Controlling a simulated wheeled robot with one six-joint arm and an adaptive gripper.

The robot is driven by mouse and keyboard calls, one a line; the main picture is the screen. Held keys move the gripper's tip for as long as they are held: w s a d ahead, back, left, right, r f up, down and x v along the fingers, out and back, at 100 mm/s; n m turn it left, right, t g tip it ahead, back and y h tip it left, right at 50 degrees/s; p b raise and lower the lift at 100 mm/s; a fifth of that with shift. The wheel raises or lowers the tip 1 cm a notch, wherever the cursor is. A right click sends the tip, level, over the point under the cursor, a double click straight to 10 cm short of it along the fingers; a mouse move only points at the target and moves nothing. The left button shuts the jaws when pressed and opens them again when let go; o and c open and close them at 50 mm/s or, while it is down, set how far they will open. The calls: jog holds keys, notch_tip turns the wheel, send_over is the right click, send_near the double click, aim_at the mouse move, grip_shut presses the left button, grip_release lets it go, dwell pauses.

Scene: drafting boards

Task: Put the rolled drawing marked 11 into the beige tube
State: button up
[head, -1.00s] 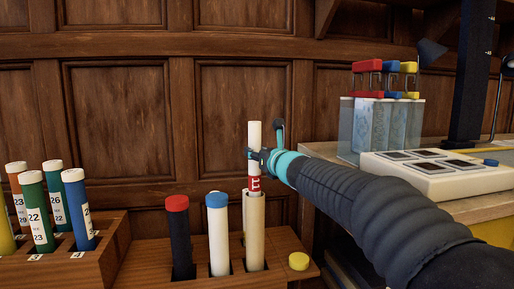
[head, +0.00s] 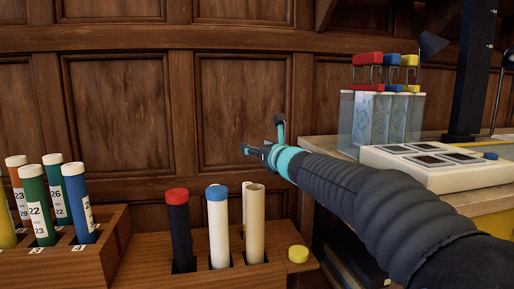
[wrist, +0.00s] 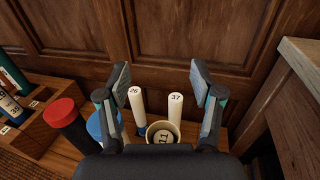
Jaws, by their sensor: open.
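The beige tube (head: 255,228) stands upright and uncapped in the wooden rack. In the wrist view, the rolled drawing marked 11 (wrist: 163,138) is down inside the beige tube (wrist: 178,128), its numbered end below the rim; the head view hides it. My gripper (head: 252,150) is above the tube, apart from it. Its fingers are spread with nothing between them in the wrist view (wrist: 160,82).
White rolls marked 26 (wrist: 137,105) and 37 (wrist: 175,108) stand behind the tube. A red-capped black tube (head: 178,235) and blue-capped white tube (head: 218,230) stand left. A yellow cap (head: 298,254) lies right. The bench (head: 480,200) is farther right.

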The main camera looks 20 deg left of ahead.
jog(key=v, duration=1.1)
jog(key=shift+s+d, duration=0.15)
jog(key=shift+d, duration=0.1)
jog(key=shift+r, duration=0.1)
